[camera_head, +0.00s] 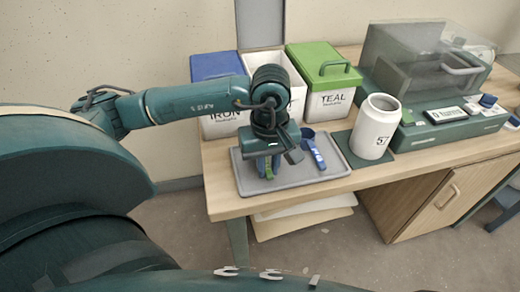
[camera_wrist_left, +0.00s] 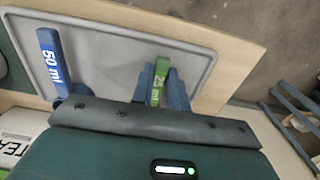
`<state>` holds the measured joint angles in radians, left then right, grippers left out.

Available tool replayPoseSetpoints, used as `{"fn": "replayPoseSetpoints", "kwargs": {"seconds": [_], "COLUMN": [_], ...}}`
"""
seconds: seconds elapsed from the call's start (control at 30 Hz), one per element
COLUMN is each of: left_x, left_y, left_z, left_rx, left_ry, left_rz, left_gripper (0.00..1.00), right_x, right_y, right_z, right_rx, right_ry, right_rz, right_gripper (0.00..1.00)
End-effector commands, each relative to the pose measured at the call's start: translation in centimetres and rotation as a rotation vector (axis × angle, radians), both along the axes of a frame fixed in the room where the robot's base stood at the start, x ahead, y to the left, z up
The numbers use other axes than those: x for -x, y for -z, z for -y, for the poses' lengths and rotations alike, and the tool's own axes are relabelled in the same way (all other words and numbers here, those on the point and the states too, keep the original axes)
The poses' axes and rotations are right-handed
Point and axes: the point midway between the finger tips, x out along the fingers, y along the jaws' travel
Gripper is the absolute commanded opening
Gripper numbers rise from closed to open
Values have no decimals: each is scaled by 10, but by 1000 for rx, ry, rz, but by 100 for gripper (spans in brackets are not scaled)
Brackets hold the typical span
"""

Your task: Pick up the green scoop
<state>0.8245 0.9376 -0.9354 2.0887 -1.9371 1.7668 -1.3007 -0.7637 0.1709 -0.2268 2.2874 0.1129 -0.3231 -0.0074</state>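The green scoop (camera_wrist_left: 160,84) has its marked handle between the two blue-grey fingers of my left gripper (camera_wrist_left: 164,88) in the left wrist view. In the head view, my left gripper (camera_head: 269,167) points down over the left part of the grey tray (camera_head: 312,178). A bit of the green scoop (camera_head: 269,173) shows between its fingertips. The fingers stand close on both sides of the handle, but I cannot tell whether they press on it. The scoop's bowl is hidden. My right gripper is not in view.
A blue scoop (camera_head: 314,150) marked 50 ml lies in the tray, right of my gripper. Behind stand a blue-lidded bucket (camera_head: 217,66), an open white bucket (camera_head: 298,88) and a green-lidded bucket (camera_head: 325,88). A white jar (camera_head: 375,128) stands on the right.

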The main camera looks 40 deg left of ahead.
Motion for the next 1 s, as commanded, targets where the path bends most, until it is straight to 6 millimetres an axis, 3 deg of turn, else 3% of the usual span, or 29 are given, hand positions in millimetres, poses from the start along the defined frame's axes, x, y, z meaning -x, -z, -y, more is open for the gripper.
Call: {"fn": "replayPoseSetpoints", "kwargs": {"seconds": [0.2, 0.57, 1.0], "left_x": [0, 0, -1], "left_y": [0, -5, -84], "left_z": [0, 0, 0], "left_rx": [0, 1, 1], "left_ry": [0, 0, 0], "left_rz": [0, 2, 6], "left_gripper": [0, 0, 0], "right_x": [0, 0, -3], "right_y": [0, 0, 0], "right_z": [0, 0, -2], "right_rx": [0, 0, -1], "right_ry": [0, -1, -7], "right_rz": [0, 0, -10], "right_gripper": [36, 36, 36]}}
